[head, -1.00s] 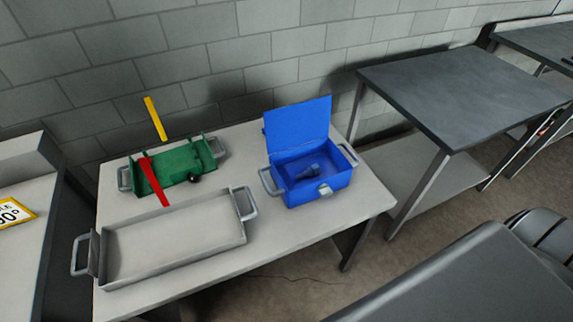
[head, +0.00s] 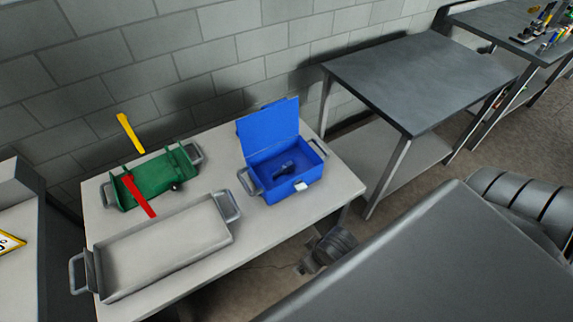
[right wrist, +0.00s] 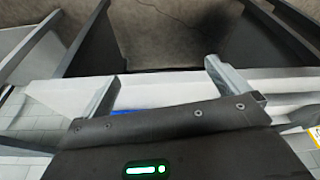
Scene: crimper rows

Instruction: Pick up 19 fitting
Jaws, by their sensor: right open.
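A small dark fitting (head: 285,168) lies inside the open blue toolbox (head: 308,178) on the light table in the head view. No size mark can be read on it, so I cannot tell whether it is the 19 fitting. My right gripper (right wrist: 162,72) shows in the right wrist view with its two fingers wide apart and nothing between them. It is away from the fitting, which does not show in that view. My left gripper is not in view.
A dark table (head: 410,75) stands to the right. Farther right, a bench (head: 505,30) carries several small items.

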